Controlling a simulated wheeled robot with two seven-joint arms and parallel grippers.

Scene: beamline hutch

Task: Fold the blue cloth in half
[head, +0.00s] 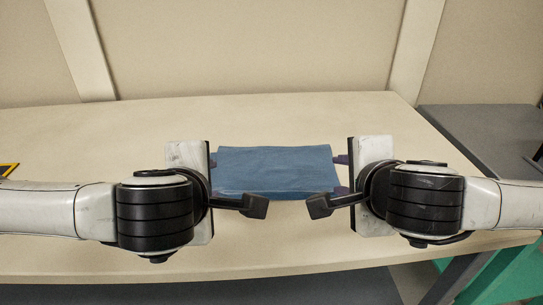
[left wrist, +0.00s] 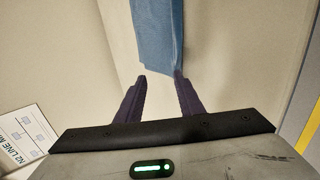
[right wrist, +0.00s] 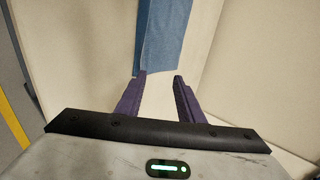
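The blue cloth (head: 275,168) is a wide rectangle at the middle of the pale table, between my two grippers. A darker strip runs along its near edge. My left gripper (head: 214,175) is at its left end and my right gripper (head: 342,175) at its right end. Both have their purple fingers spread apart. In the left wrist view the cloth (left wrist: 158,35) ends at the fingertips (left wrist: 160,77), close to one finger. In the right wrist view the cloth (right wrist: 160,38) likewise ends near the fingertips (right wrist: 160,77). Whether any finger touches it, I cannot tell.
The pale table (head: 290,245) is clear around the cloth. A yellow and black item (head: 8,169) lies at the table's left. A dark grey surface (head: 490,135) stands at the right, with something green (head: 500,275) below. A printed sheet (left wrist: 25,130) shows in the left wrist view.

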